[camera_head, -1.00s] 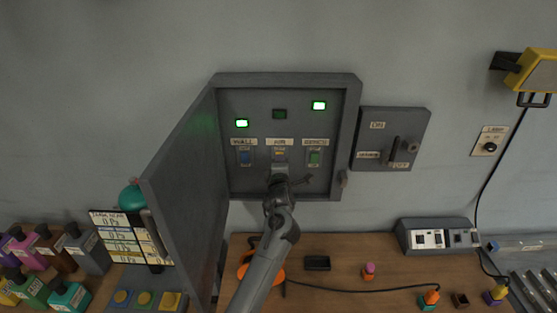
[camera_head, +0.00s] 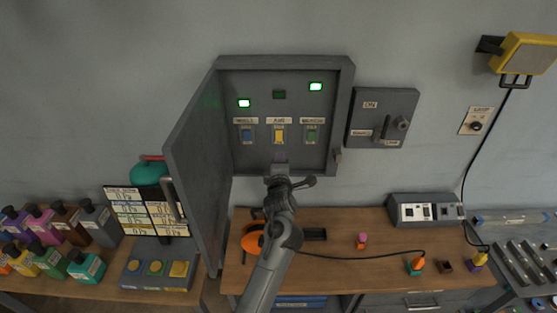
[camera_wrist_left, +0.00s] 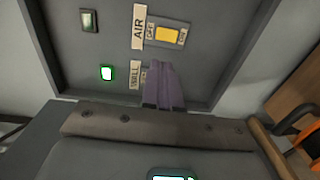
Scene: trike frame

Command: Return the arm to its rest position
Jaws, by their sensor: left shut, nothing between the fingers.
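My left arm comes up from the bottom of the head view. Its gripper (camera_head: 280,158) is in front of the lower part of the open grey wall cabinet (camera_head: 345,105), below the yellow AIR switch (camera_head: 279,137). In the left wrist view the purple-grey fingers (camera_wrist_left: 165,85) are together with nothing between them, in front of the panel near the WALL label (camera_wrist_left: 134,75). The yellow switch (camera_wrist_left: 167,34) shows clear of the fingers. My right gripper is not in view.
The cabinet door (camera_head: 200,170) stands open at the left. A grey switch box (camera_head: 383,118) is on the wall to the right. Below is a wooden bench (camera_head: 370,275) with a cable, small coloured plugs and a socket unit (camera_head: 425,210). Bottles (camera_head: 98,222) stand at the left.

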